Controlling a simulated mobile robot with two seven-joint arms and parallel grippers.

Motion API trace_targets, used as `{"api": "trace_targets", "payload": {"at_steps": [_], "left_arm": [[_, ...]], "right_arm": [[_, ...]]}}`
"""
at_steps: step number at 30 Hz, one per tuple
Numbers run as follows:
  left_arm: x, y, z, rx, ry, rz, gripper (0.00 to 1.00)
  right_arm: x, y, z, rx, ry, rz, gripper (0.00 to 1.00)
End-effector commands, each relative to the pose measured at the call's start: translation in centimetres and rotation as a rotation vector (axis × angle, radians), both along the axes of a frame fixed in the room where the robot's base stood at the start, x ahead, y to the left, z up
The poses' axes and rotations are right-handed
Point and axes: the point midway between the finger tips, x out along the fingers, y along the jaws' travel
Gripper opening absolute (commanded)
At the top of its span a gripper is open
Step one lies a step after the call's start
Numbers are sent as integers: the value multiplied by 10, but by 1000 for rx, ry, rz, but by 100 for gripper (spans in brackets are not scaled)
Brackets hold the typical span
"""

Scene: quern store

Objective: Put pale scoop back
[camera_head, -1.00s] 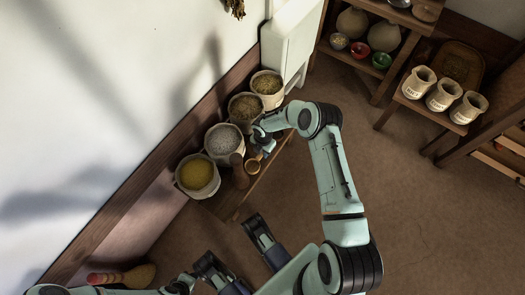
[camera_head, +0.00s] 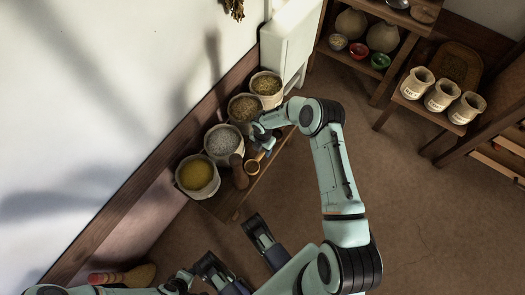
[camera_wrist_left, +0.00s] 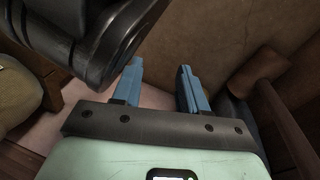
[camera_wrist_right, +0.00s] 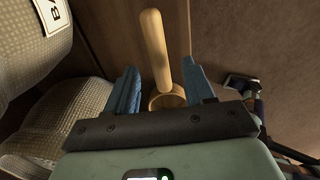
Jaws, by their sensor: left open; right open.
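The pale scoop (camera_head: 252,167) lies on the low wooden bench (camera_head: 226,206), in front of the sacks and beside a darker scoop (camera_head: 239,175). My right gripper (camera_head: 263,143) is over the bench, just behind the pale scoop's cup. In the right wrist view, the open right gripper (camera_wrist_right: 160,68) has the pale scoop (camera_wrist_right: 155,52) between its two blue fingers, its cup near the palm and its handle pointing away. I cannot tell whether a finger touches it. My left gripper (camera_wrist_left: 160,66) is open and empty in the left wrist view.
Several open sacks stand along the wall, including one with yellow contents (camera_head: 197,174) and one with grey (camera_head: 223,140). A white cabinet (camera_head: 290,45) stands behind them. The floor (camera_head: 420,210) is clear.

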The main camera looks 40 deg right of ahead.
Motion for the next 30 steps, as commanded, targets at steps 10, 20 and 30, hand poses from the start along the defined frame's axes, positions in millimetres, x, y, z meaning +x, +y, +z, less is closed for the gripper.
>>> {"api": "trace_targets", "payload": {"at_steps": [10,20,30], "left_arm": [[37,-6,37,5,-127,-8,43],[42,-8,43,3,-144,-11,43],[42,-8,43,3,-143,-11,43]], "right_arm": [[1,-1,76,1,-3,1,53],[0,0,93,2,1,0,53],[0,0,93,2,0,0,53]]}}
